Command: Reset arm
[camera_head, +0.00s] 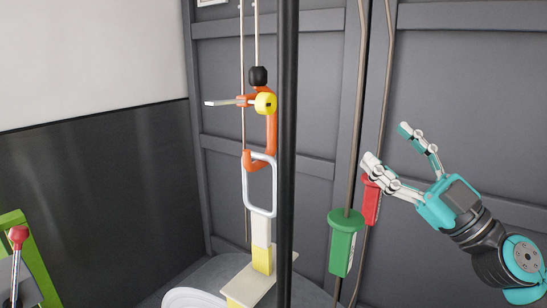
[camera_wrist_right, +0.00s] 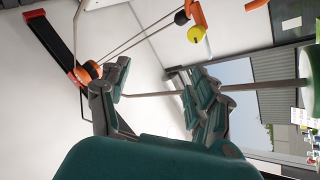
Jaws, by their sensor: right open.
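My right gripper (camera_head: 388,148) is open and empty at the right of the head view. One finger overlaps the top of a red block-shaped handle (camera_head: 371,203); I cannot tell if they touch. A green handle (camera_head: 344,243) hangs lower left of it. An orange jointed arm (camera_head: 271,138) with a yellow ball (camera_head: 265,103) and a grey loop (camera_head: 246,190) stands at the centre, apart from the gripper and partly behind a dark pole. The right wrist view shows my spread fingers (camera_wrist_right: 160,92) with nothing between them, and the yellow ball (camera_wrist_right: 196,34) beyond. My left gripper is out of view.
A dark vertical pole (camera_head: 288,120) crosses the head view's middle. Thin brown rods (camera_head: 385,90) run down the grey panelled wall (camera_head: 450,80). A green frame and a red-knobbed lever (camera_head: 18,236) stand at lower left. The right wrist view shows a window (camera_wrist_right: 260,115).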

